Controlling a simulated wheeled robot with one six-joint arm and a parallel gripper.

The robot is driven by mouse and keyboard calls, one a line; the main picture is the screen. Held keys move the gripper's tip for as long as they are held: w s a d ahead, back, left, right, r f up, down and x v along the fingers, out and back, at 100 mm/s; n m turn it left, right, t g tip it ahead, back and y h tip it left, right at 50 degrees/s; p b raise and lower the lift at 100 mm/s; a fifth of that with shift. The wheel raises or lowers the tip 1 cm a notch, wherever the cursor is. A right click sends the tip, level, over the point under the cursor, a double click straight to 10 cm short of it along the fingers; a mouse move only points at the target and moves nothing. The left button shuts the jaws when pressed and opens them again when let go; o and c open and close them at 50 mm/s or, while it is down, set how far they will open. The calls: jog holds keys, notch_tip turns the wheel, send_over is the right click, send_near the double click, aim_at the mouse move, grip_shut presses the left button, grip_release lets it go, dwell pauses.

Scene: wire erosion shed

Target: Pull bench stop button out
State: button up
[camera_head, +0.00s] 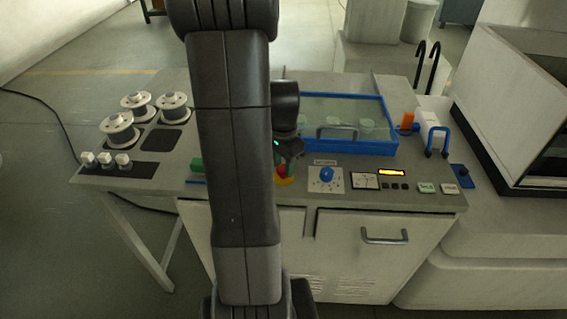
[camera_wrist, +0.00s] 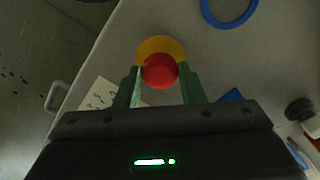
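The bench stop button is a round red cap on a yellow base. In the wrist view the red button (camera_wrist: 160,71) lies between the tips of my gripper (camera_wrist: 160,80), with the yellow base (camera_wrist: 153,45) beyond it. The two green fingers stand on either side of the cap, very close to it. I cannot tell whether they touch it. In the head view the red button (camera_head: 281,171) shows partly at the bench's front edge, below my gripper (camera_head: 286,165). My arm hides the bench to its left.
A blue-framed tank (camera_head: 374,148) stands behind. White spools (camera_head: 120,131) sit at the left. A cabinet handle (camera_head: 384,240) sticks out below.

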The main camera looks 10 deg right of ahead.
aim_at(284, 167)
grip_shut()
jog(key=shift+r+p, duration=0.35)
jog(key=shift+r, duration=0.35)
jog(key=o, duration=0.6)
grip_release()
jog(key=shift+f, duration=0.1)
notch_tip(284, 167, up, 14)
jog(key=shift+b, duration=0.4)
jog(key=shift+f, duration=0.1)
notch_tip(284, 167, down, 15)
jog(key=shift+r, duration=0.75)
